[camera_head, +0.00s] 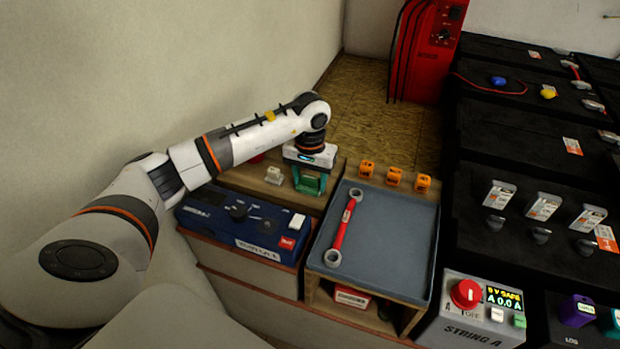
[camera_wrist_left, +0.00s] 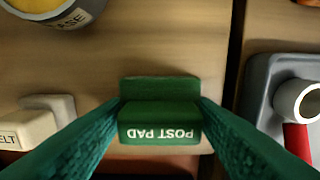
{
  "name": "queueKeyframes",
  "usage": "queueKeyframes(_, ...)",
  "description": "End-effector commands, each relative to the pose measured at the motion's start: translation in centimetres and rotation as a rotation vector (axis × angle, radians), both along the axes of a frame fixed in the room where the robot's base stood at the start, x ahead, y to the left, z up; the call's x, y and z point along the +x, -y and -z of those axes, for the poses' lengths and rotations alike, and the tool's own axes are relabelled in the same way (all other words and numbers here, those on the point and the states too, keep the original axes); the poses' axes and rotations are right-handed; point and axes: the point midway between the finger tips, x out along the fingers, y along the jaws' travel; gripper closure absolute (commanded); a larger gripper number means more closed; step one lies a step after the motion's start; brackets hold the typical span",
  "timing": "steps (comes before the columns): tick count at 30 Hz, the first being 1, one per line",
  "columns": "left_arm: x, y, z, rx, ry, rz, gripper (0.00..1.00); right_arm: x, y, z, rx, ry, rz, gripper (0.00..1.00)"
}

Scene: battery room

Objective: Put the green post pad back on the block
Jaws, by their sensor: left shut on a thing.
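The green post pad (camera_wrist_left: 160,122), with "POST PAD" in white letters, sits between the two teal fingers of my left gripper (camera_wrist_left: 160,130) in the left wrist view. The fingers are shut on its sides. In the head view my left gripper (camera_head: 309,183) points down over the wooden surface (camera_head: 262,189) behind the blue meter. Whether the pad touches the wood or hangs just above it, I cannot tell. I cannot pick out a separate block for the pad. My right gripper is out of view.
A pale piece (camera_wrist_left: 28,130) lettered "ELT" and a grey tin (camera_wrist_left: 52,12) are left of the pad. The grey tray (camera_head: 385,240) with a red wrench (camera_head: 344,228) is on the right. The blue meter (camera_head: 245,222) is in front; orange pieces (camera_head: 394,177) stand behind the tray.

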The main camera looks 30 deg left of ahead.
Motion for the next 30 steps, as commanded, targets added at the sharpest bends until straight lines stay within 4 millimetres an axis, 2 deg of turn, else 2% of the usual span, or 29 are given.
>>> queueKeyframes(1,0.0,0.0,0.0,0.000,0.000,0.000,0.47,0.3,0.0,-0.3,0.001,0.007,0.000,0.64)
queueKeyframes(5,0.0,0.0,0.0,0.000,0.000,0.000,0.26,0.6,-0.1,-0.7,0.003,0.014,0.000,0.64)
queueKeyframes(17,0.0,0.0,-0.3,0.000,0.000,0.000,0.26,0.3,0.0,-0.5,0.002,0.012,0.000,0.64)
queueKeyframes(19,0.1,0.0,-1.3,0.000,0.005,0.000,0.26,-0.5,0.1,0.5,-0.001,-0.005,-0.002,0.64)
queueKeyframes(30,0.1,0.0,-9.3,0.001,0.004,0.000,0.26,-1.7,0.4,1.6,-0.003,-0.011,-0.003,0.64)
